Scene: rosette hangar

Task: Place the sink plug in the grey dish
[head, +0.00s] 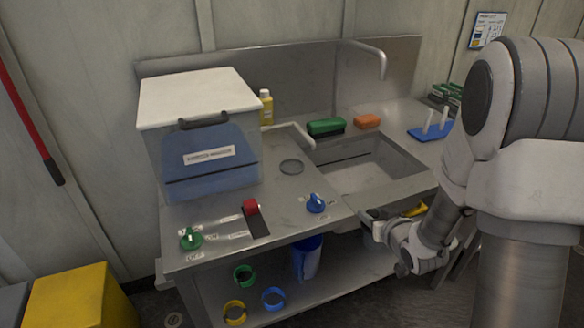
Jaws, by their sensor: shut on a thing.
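The sink basin (368,165) is at the right, under a tap (367,47). A clear lidded box (200,135) stands left of the dish. A blue knob (317,203), red switch (251,206) and green knob (191,239) line the counter's front. A green brush (326,127) lies behind the basin.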

